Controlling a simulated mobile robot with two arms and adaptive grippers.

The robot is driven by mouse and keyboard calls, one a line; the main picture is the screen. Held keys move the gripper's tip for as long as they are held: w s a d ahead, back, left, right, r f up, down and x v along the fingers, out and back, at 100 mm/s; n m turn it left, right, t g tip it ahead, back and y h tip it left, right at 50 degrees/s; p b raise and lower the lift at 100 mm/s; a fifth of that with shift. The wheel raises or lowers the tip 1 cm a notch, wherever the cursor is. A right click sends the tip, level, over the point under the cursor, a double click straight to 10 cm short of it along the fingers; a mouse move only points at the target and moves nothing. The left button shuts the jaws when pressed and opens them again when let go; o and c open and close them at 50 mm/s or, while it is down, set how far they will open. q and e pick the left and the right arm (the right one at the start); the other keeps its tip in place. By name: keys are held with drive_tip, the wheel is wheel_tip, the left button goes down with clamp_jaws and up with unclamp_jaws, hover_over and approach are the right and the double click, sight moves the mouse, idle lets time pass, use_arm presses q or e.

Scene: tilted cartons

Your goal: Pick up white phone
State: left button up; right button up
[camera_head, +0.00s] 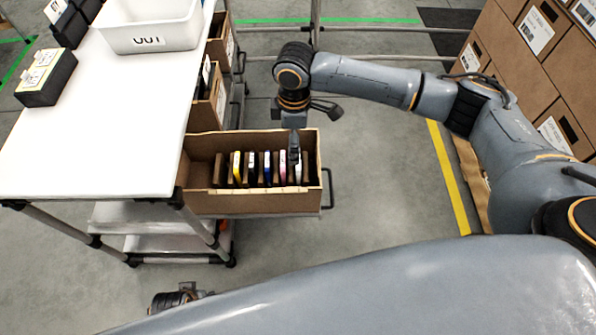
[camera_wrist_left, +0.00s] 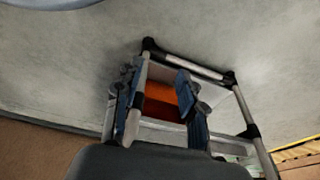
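Several thin phones stand on edge in a row in an open brown carton (camera_head: 200,203) in the head view. They include one with a yellow edge (camera_head: 236,168), a pale one (camera_head: 251,168), a blue-edged one (camera_head: 267,168) and a pale pinkish one (camera_head: 282,168). I cannot tell for sure which is the white phone. My right gripper (camera_head: 294,158) points down into the carton at the row's right end, beside the pinkish phone; its finger opening is not clear. My left gripper (camera_wrist_left: 160,112) is open and empty in the left wrist view, away from the carton.
A white-topped cart (camera_head: 95,120) stands left, with a white bin (camera_head: 150,35) and black boxes (camera_head: 45,78) on it. More cartons (camera_head: 208,105) sit behind the phone carton. Stacked cartons (camera_head: 545,60) stand at the right. An orange item (camera_wrist_left: 162,100) shows beyond my left fingers.

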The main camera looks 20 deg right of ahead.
drive_tip(key=w+d, duration=0.1)
drive_tip(key=d, duration=0.1)
drive_tip(key=b, duration=0.2)
hover_over(298, 173)
drive_tip(key=w+d, duration=0.1)
drive_tip(key=w, duration=0.2)
wheel_tip(298, 173, down, 6)
drive_tip(key=shift+d+f, duration=0.1)
drive_tip(key=shift+f, duration=0.15)
drive_tip(key=shift+w+f+b, duration=0.2)
drive_tip(key=shift+f+b, duration=0.7)
drive_tip(key=shift+f, duration=2.25)
use_arm(q)
wheel_tip(298, 173, up, 12)
drive_tip(key=w, duration=0.1)
drive_tip(key=shift+t, duration=0.3)
use_arm(e)
drive_tip(key=shift+c, duration=0.2)
drive_tip(key=c, duration=1.1)
